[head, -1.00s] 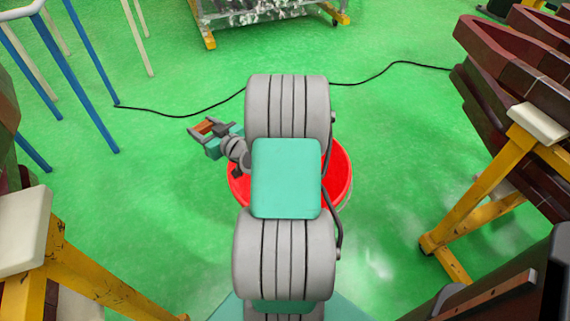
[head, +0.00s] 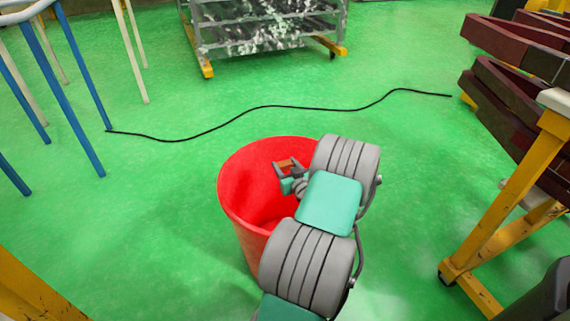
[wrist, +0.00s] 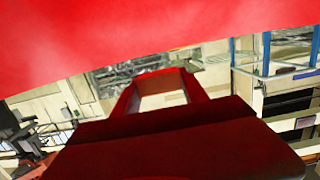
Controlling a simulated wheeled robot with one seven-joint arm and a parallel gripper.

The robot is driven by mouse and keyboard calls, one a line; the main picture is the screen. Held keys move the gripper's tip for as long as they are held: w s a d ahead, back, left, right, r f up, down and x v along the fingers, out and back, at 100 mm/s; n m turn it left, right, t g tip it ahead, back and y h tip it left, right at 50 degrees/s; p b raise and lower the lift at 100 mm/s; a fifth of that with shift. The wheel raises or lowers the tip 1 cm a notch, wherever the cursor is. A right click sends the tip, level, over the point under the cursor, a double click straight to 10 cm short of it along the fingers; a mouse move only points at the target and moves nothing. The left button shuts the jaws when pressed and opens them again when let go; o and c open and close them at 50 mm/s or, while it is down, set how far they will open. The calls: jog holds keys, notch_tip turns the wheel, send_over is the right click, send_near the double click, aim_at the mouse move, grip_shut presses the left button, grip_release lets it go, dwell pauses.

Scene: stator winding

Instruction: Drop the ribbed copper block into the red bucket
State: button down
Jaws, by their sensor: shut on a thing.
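The red bucket (head: 232,190) stands on the green floor in the middle of the head view, its right side hidden by my arm. My gripper (head: 288,165) shows against the bucket's mouth, right of its centre. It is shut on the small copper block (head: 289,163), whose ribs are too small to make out. I cannot tell exactly how high the block is relative to the rim. In the wrist view, the bucket's red wall (wrist: 110,40) fills the top, and my gripper (wrist: 160,78) shows dark red below it. The block is not clear there.
A black cable (head: 265,107) lies on the floor behind the bucket. A metal rack (head: 265,35) stands at the back, and blue legs (head: 75,95) at the left. A yellow trestle (head: 510,200) with dark red parts stands at the right. Floor left of the bucket is clear.

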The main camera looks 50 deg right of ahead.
notch_tip(320, 180, down, 2)
jog(key=shift+f+b, duration=0.1)
jog(key=shift+b, duration=0.25)
jog(key=c, duration=0.5)
grip_release()
notch_tip(320, 180, up, 4)
jog(key=shift+r+p, duration=0.1)
jog(key=shift+p, duration=1.1)
jog(key=s+a+r+p, duration=0.1)
jog(key=s+a+r, duration=0.2)
jog(key=s+a+r+p, duration=0.1)
jog(key=s+a+r, duration=0.2)
jog(key=a, duration=0.1)
jog(key=s+a+r+p, duration=0.1)
jog(key=s+a+r, duration=0.2)
jog(key=shift+s+a, duration=0.1)
jog(key=shift+a, duration=0.2)
